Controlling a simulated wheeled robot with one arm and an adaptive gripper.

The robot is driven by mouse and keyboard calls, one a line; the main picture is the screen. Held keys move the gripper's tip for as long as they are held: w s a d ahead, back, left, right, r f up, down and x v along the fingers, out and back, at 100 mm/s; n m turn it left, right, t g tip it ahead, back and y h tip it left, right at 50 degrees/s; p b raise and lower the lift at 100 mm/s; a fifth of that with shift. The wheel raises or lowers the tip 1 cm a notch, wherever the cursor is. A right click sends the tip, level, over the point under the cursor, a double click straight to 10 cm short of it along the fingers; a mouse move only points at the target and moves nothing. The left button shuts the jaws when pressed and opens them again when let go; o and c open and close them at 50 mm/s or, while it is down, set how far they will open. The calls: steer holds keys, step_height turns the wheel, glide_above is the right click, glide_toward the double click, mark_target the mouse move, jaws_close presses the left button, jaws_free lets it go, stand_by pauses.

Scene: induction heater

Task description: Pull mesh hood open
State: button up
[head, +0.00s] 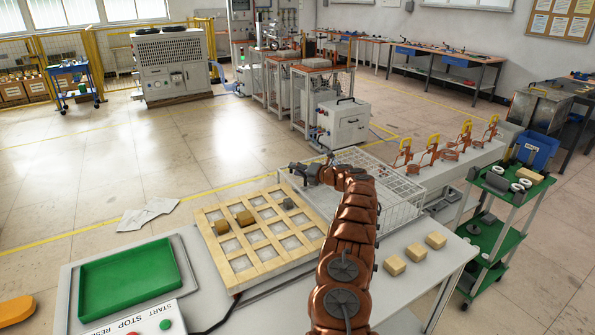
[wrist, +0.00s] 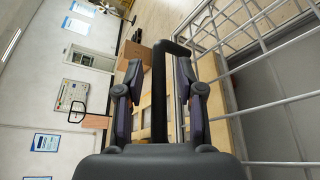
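The mesh hood (head: 402,212) is a white wire cage on the far part of the worktable, beyond the wooden grid tray. It appears lowered over a grey surface. Its wire bars also fill the right side of the wrist view (wrist: 262,112). A black loop handle (wrist: 158,92) stands between my fingers in the wrist view. My gripper (head: 298,168) is at the hood's left edge, with my arm partly covering the hood. In the wrist view my fingers (wrist: 160,100) are spread on either side of the handle. A gap shows on the left; contact on the right is unclear.
The wooden grid tray (head: 262,258) with several small blocks lies left of my arm. A green tray (head: 128,284) is at the front left. Loose blocks (head: 415,253) lie on the right. A green-shelved cart (head: 490,235) stands close by at right. Floor at left is mostly clear.

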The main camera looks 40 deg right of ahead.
stand_by(0.3)
steer(key=shift+v, duration=0.8)
steer(key=shift+s+d+r, duration=0.1)
steer(key=shift+s, duration=0.25)
step_height(320, 180, up, 2)
glide_above(321, 189)
steer(key=shift+s, duration=0.1)
